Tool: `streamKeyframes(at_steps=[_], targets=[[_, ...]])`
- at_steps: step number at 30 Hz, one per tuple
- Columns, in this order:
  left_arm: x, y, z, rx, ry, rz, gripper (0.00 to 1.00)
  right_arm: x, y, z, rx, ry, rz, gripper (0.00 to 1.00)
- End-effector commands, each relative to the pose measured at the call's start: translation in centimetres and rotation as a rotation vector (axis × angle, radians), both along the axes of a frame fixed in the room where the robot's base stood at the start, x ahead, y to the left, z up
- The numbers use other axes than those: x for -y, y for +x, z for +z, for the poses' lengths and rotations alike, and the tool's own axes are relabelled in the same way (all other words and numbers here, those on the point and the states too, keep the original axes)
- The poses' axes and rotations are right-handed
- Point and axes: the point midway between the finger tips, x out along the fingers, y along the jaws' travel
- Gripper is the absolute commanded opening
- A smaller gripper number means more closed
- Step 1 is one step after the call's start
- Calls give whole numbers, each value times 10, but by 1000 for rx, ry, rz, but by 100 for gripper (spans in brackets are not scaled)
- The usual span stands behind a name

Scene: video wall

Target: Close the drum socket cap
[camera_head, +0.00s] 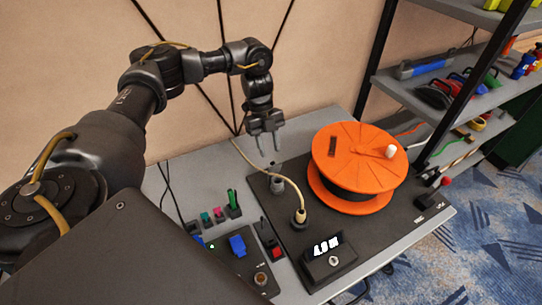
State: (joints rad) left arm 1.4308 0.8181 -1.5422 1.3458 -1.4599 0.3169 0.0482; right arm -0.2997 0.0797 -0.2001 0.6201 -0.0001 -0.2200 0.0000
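An orange cable drum (359,150) with dark cable wound on it stands on a black board (375,228). Its top has a small dark slot (333,146) and a white knob (391,152). I cannot make out which part is the drum's socket cap or whether it is closed. My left gripper (267,150) points down to the left of the drum, its two fingers apart and nothing seen between them. A short grey post (277,184) stands on the board below it. My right gripper is not in view.
A beige cable runs to a plug (299,216) upright on the board, near a display box (328,258). A shelf rack (430,90) stands at right.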

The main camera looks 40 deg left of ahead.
Motion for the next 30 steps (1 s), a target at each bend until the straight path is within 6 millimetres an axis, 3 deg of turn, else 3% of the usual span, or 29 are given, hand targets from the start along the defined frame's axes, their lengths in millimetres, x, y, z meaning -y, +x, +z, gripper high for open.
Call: streamKeyframes(at_steps=[6,18,27,30], targets=[[10,-5,-27,-1,0,0,36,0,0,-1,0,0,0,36],[12,-6,-34,0,1,0,36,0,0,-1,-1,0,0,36],[12,-6,-33,0,1,0,0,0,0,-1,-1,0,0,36],[12,-6,-33,0,1,0,0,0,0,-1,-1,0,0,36]])
